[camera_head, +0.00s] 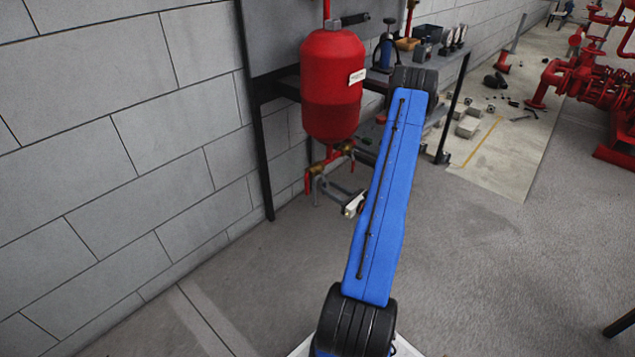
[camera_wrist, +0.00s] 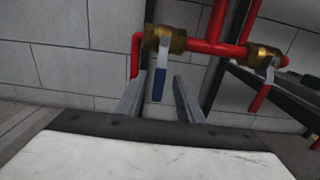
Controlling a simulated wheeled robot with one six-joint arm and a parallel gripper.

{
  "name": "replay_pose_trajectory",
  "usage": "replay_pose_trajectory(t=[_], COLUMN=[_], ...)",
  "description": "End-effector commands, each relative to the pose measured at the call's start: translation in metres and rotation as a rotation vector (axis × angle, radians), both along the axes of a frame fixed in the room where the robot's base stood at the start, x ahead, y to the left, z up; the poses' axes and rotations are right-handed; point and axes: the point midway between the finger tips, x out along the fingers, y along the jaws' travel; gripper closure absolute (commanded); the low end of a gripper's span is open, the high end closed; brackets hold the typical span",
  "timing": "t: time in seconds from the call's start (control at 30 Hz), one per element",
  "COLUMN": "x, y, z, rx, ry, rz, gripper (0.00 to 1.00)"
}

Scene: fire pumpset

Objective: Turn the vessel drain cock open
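The red vessel (camera_head: 332,85) hangs by the grey wall, with red pipework and brass valves below it. In the wrist view, one brass cock (camera_wrist: 163,38) has a blue-sleeved lever (camera_wrist: 159,86) hanging straight down; it also shows in the head view (camera_head: 318,169). My gripper (camera_wrist: 160,80) is open, with one finger on each side of this lever. I see gaps on both sides, so the fingers do not appear to grip it. In the head view, my gripper (camera_head: 331,187) is just below the valves, partly hidden by my arm. No label shows which valve is the drain cock.
A second brass valve (camera_wrist: 262,56) with a red-ended lever (camera_wrist: 260,98) is at the right. A red pipe (camera_wrist: 135,55) bends down left of the blue lever. A dark frame post (camera_head: 262,150) and bench shelf stand close by. Open floor (camera_head: 480,270) lies right.

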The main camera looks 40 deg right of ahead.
Motion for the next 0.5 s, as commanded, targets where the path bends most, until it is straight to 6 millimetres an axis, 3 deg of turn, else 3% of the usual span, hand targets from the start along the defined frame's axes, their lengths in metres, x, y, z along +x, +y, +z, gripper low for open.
replay_pose_trajectory(t=[0.3, 0.5], x=[0.051, 0.072], y=[0.005, 0.006], z=[0.0, 0.0], rx=[-0.002, -0.001], ry=[0.0, 0.0], rz=[0.003, 0.001], gripper=[0.66, 0.66])
